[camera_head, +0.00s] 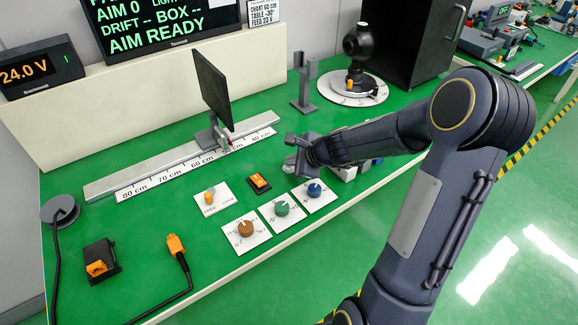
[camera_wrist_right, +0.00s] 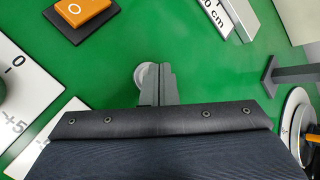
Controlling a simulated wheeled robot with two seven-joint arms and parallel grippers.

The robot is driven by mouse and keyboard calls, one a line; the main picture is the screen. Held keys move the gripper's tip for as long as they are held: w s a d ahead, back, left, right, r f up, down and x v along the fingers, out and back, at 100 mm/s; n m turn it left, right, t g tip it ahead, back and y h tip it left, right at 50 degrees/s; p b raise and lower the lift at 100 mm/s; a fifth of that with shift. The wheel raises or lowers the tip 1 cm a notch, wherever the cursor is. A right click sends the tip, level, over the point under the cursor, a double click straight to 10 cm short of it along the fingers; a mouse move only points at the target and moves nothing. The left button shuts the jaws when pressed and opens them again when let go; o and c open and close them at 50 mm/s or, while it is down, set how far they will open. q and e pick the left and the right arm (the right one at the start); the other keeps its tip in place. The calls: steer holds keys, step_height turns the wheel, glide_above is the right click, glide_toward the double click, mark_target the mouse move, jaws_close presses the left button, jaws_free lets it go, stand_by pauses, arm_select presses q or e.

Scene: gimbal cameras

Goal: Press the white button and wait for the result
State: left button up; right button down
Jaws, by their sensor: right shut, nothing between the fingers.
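A round white button (camera_wrist_right: 139,76) shows in the right wrist view on the green table, partly hidden by my fingers. My right gripper (camera_wrist_right: 156,72) is shut and empty, with its fingertips right beside or over the button. I cannot tell whether they touch it. In the head view my right gripper (camera_head: 290,155) is low over the table, behind the blue dial, and largely covers the button's place. The dark screen (camera_head: 160,22) shows green text ending in "AIM READY". My left gripper is not in view.
Near the gripper are an orange switch on a black base (camera_head: 259,183) and dials in blue (camera_head: 314,189), green (camera_head: 281,208) and brown (camera_head: 245,229). A ruled rail (camera_head: 150,178) carries a black panel (camera_head: 213,88). A grey post (camera_head: 305,88) and round turntable (camera_head: 376,97) stand behind.

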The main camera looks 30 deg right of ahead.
mark_target(292, 168)
steer(key=shift+f, duration=0.15)
stand_by(0.3)
steer(key=shift+r+p, duration=0.65)
steer(key=shift+r, duration=0.2)
step_height(292, 168, up, 5)
steer(key=p, duration=0.5)
steer(key=shift+r, duration=0.1)
stand_by(0.3)
